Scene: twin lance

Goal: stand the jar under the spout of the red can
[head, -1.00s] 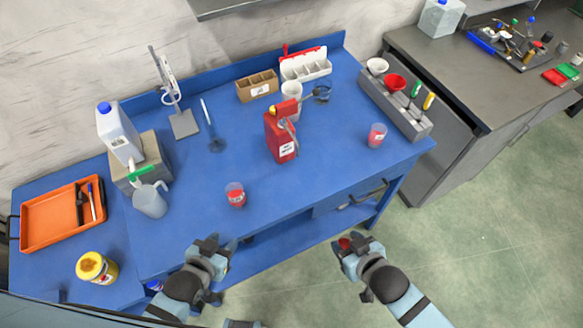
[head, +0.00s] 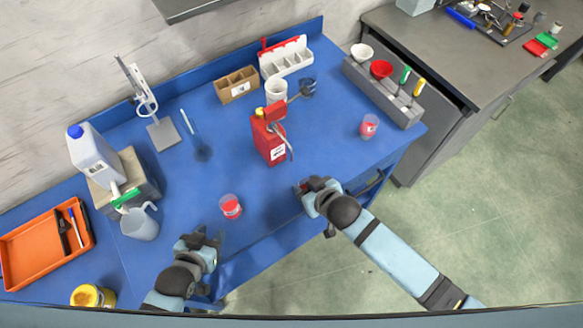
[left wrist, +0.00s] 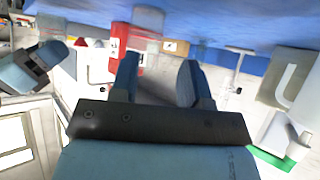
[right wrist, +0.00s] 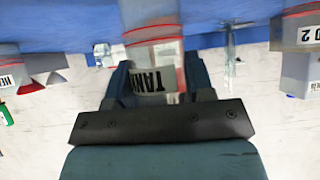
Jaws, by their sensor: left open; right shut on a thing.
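The red can (head: 264,142) stands on the blue table, with a yellow part on top and thin grey metal pieces at its front. My right gripper (head: 305,187) is shut on a clear jar with a red band, at the table's front edge, right of and nearer than the can. In the right wrist view the jar (right wrist: 150,52) sits between the fingers with a blurred label; the gripper hides most of it in the head view. My left gripper (head: 207,240) is open and empty at the front edge. In the left wrist view the red can (left wrist: 127,50) shows beyond its fingers.
Similar jars stand at the front (head: 231,207) and right (head: 369,126) of the table. A grey rack (head: 395,100) is at the right. A jug (head: 138,225) and orange tray (head: 30,255) are left.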

